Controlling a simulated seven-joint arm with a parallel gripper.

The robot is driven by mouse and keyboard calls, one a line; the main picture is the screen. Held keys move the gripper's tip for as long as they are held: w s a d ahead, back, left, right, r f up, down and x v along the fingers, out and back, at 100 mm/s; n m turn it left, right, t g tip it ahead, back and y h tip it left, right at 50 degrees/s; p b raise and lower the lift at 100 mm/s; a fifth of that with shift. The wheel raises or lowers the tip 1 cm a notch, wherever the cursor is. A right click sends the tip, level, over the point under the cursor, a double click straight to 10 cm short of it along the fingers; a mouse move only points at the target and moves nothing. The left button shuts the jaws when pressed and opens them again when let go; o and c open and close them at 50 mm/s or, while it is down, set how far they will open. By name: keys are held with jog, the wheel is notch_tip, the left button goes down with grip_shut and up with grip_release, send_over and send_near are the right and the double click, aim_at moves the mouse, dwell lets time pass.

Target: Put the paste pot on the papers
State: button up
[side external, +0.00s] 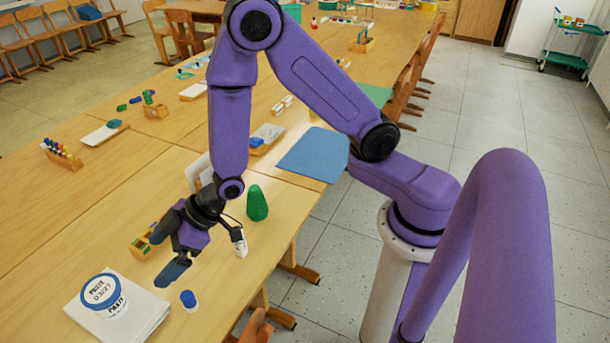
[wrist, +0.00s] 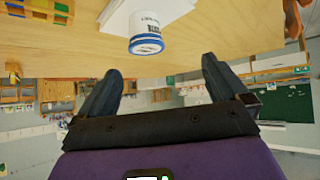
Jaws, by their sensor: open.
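The paste pot (side external: 104,294) is a white tub with a blue-rimmed lid marked "PASTE". It stands upright on the stack of white papers (side external: 146,318) at the near left of the table. My gripper (side external: 176,254) is open and empty, above the table to the right of the pot and apart from it. In the wrist view the pot (wrist: 146,34) and the papers (wrist: 117,18) appear beyond the spread fingers of my gripper (wrist: 158,82), with nothing between the fingers.
A small blue-capped glue bottle (side external: 189,300) stands right of the papers. A green cone (side external: 257,203) and a white bottle (side external: 240,243) stand near the table's right edge. A wooden box with coloured pieces (side external: 143,245) is behind my gripper. A blue mat (side external: 314,155) lies farther back.

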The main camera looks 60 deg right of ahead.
jog(key=s+d+r+g+h, duration=0.2)
jog(key=s+d+r, duration=0.2)
jog(key=s+d, duration=0.2)
jog(key=s+d+r+n+g+h, duration=0.1)
jog(key=s+d+r, duration=0.4)
jog(key=s, duration=0.6)
jog(key=s+d+r+n+g+h, duration=0.1)
jog(key=s+d+r+g+h, duration=0.2)
jog(key=s+d, duration=0.5)
jog(key=shift+s+d+r+h, duration=0.3)
jog(key=shift+d+r+h, duration=0.2)
jog(key=shift+d+r, duration=0.2)
